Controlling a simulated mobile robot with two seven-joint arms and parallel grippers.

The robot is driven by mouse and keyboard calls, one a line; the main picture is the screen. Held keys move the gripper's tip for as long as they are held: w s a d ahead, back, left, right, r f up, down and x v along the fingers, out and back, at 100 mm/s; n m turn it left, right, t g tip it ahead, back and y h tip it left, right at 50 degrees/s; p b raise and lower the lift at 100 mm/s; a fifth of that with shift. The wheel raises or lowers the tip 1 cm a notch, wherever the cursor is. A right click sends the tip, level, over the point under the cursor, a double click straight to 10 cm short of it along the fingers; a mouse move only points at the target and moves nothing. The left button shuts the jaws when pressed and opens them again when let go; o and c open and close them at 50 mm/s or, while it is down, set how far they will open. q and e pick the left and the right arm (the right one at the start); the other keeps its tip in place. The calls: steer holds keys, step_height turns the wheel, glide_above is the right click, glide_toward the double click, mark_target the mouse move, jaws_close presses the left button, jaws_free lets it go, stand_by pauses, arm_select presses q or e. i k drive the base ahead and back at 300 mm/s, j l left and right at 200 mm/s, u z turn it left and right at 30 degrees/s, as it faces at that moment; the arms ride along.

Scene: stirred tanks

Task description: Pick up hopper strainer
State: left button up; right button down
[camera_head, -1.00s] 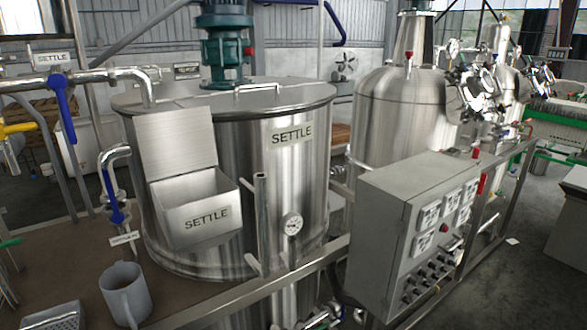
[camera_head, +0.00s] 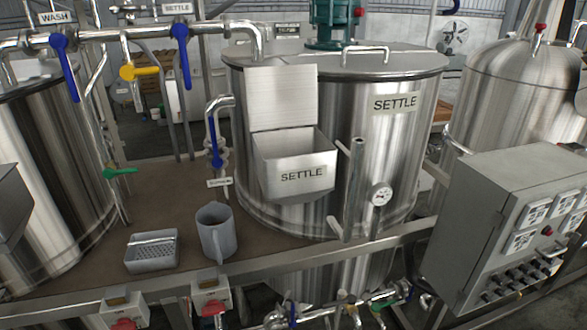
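A small grey box with a perforated inner face, which looks like the hopper strainer (camera_head: 152,262), sits on the brown platform (camera_head: 165,205) at the lower left. It stands upright near the platform's front edge, just left of a grey jug (camera_head: 216,236) and apart from it. The steel hopper (camera_head: 293,178) labelled SETTLE is fixed to the front of the SETTLE tank (camera_head: 390,150), with its lid (camera_head: 283,97) raised. The bottom of the hopper's inside is hidden. Neither of my grippers is in view.
A second steel tank (camera_head: 50,190) stands at the left, under pipes with blue and yellow valve handles. A metal rail (camera_head: 120,284) runs along the platform's front, with red-handled boxes (camera_head: 210,300) below. A grey control box (camera_head: 505,225) stands at the right. The platform behind the strainer is clear.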

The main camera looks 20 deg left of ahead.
mark_target(150, 251)
steer(key=u, duration=1.5)
